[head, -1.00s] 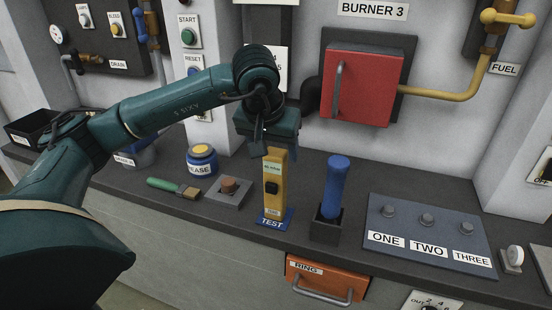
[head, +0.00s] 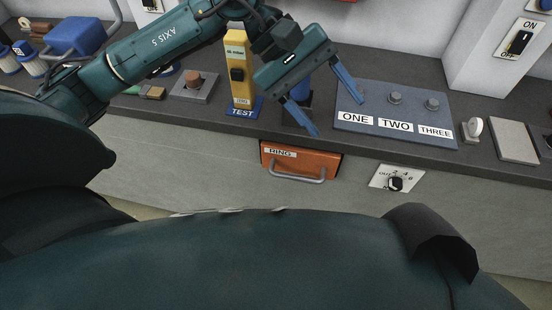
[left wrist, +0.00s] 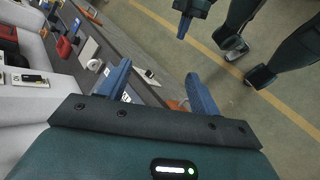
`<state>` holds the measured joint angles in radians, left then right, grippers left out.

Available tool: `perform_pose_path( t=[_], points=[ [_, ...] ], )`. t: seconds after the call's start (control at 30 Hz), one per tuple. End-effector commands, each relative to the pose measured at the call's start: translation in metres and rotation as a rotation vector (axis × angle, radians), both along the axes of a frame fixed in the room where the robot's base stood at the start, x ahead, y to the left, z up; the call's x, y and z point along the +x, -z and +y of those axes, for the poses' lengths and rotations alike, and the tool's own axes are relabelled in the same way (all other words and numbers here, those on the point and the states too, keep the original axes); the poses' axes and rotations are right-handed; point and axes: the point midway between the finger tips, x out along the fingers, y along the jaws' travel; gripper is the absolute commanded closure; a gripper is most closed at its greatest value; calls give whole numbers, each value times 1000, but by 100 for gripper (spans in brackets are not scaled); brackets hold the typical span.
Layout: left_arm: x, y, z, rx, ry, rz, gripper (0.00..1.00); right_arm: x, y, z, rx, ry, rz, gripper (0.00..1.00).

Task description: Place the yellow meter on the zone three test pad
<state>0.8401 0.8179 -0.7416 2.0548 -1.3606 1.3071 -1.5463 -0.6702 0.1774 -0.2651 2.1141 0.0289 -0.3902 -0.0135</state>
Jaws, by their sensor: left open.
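The yellow meter (head: 239,72) stands upright on the blue pad marked TEST (head: 243,113) on the dark counter. My left gripper (head: 335,115) is open and empty, to the right of the meter and apart from it. Its two blue fingers also show spread in the left wrist view (left wrist: 160,92), with nothing between them. In the head view its fingers hang over the blue handle in its holder (head: 297,110), partly hiding it. One blue finger of what looks like my right gripper (left wrist: 184,27) shows in the left wrist view; its opening is unclear.
A panel marked ONE, TWO, THREE (head: 395,116) with knobs lies right of the left gripper. A grey block with a brown button (head: 194,85) is left of the meter.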

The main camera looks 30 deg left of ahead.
Motion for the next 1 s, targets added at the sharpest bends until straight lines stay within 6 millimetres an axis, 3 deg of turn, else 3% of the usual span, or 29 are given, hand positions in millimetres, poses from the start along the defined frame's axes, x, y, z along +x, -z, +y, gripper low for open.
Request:
perform_pose_path(
  t=[0.03, 0.1, 0.23, 0.37, 0.47, 0.53, 0.57, 0.7, 0.8, 0.9, 1.0],
  points=[
    [-16, 0, -26, -157, -50, 183, 37, 0, 0, 0, 0, 0, 0, 100],
    [-29, -12, -53, -368, -143, 463, 37, 0, 0, 0, 0, 0, 1, 100],
    [-28, -34, -72, -718, -333, 1051, 37, 0, 0, 0, 0, 0, 1, 100],
    [1, -27, -58, -1025, -530, 1703, 37, 0, 0, 0, -1, -1, 2, 100],
    [23, 10, -32, -1246, -670, 2231, 37, 0, 1, -1, -2, -1, 1, 100],
    [30, 54, -11, -1400, -758, 2605, 37, -1, 1, -1, -4, -2, 2, 100],
    [29, 75, -2, 1391, 750, -2618, 37, -1, 1, -1, -5, -3, 1, 100],
    [-2, 177, 30, 1059, 524, -2022, 37, -1, 1, -2, -8, -4, 2, 100],
    [-37, 228, 40, 914, 407, -1708, 37, -1, 2, -2, -10, -5, 3, 100],
    [-63, 257, 44, 834, 336, -1521, 37, -1, 2, -3, -10, -5, 3, 100],
    [-76, 268, 45, 801, 305, -1441, 37, -1, 2, -3, -10, -5, 3, 100]
  ],
)
